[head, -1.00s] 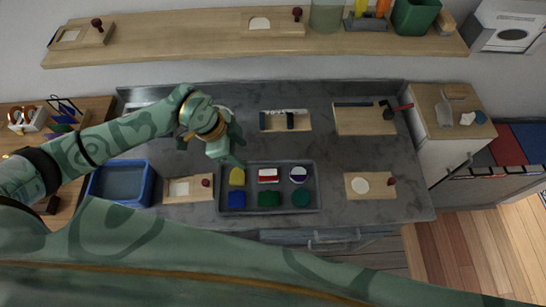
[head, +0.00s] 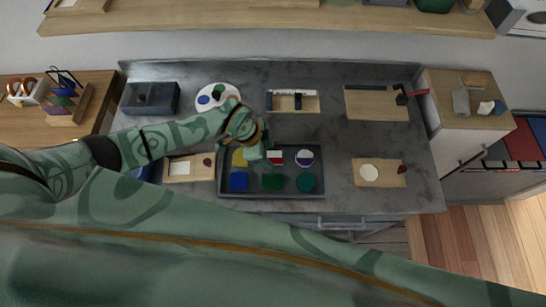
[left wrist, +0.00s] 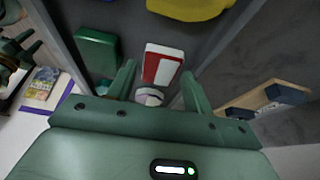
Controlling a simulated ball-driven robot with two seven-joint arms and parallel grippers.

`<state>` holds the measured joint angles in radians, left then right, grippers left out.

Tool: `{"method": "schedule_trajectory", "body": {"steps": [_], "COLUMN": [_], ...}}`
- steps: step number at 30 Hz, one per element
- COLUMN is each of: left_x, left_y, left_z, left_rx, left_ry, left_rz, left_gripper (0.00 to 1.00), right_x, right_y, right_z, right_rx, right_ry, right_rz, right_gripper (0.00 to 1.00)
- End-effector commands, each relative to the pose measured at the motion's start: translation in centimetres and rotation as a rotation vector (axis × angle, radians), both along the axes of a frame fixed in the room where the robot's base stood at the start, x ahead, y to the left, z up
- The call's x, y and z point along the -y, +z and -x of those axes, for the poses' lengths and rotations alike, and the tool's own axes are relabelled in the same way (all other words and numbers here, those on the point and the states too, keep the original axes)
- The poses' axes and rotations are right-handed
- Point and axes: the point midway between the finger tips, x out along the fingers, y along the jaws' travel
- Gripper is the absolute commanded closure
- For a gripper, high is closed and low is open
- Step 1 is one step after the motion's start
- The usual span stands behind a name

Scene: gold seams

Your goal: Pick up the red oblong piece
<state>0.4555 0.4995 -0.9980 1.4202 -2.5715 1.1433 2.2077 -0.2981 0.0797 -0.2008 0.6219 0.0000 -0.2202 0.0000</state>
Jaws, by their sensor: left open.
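The red oblong piece (head: 276,157), red with a white part, lies in the back row of a grey tray (head: 262,196). In the left wrist view the red oblong piece (left wrist: 163,66) shows between and beyond the two spread fingertips of the left gripper (left wrist: 159,73).
Around the piece in the tray are a yellow piece (head: 238,158), a blue piece (head: 239,182), a green piece (head: 272,181), a teal round piece (head: 306,183) and a white and purple round piece (head: 304,158). Wooden boards (head: 380,173) lie beside the tray. Counter behind it is partly clear.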

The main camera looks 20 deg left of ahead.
Motion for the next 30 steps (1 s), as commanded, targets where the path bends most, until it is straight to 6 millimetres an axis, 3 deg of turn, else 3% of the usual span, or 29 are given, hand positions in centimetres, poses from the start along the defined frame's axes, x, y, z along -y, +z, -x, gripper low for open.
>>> {"method": "schedule_trajectory", "body": {"steps": [3, 9, 10, 14, 23, 30], "left_x": [0.4, 0.4, 0.4, 0.4, 0.4, 0.5], "left_y": [-1.0, -1.0, -1.0, -1.0, -0.8, 1.8], "left_z": [-0.2, -0.2, -0.2, -0.2, -0.2, -0.2], "left_rx": [0.001, 0.001, 0.001, 0.001, 0.002, 0.003], "left_ry": [0.0, 0.0, 0.0, 0.0, -0.001, -0.001], "left_rz": [0.001, 0.001, 0.001, 0.001, 0.002, 0.002], "left_gripper": [0.49, 0.49, 0.52, 0.86, 0.85, 0.85], "right_x": [0.0, 0.0, 0.0, 0.0, 0.0, 0.0], "right_y": [-0.5, -0.4, -0.4, -0.4, -0.3, 0.7], "right_z": [0.1, 0.1, 0.2, 0.3, 0.3, 0.2], "right_rx": [-0.002, -0.002, -0.003, -0.005, -0.005, -0.002], "right_ry": [0.0, -0.001, -0.001, -0.001, -0.001, -0.001], "right_rz": [0.0, 0.0, 0.0, 0.001, 0.001, 0.001], "right_gripper": [0.64, 0.64, 0.64, 0.64, 0.64, 0.64]}}
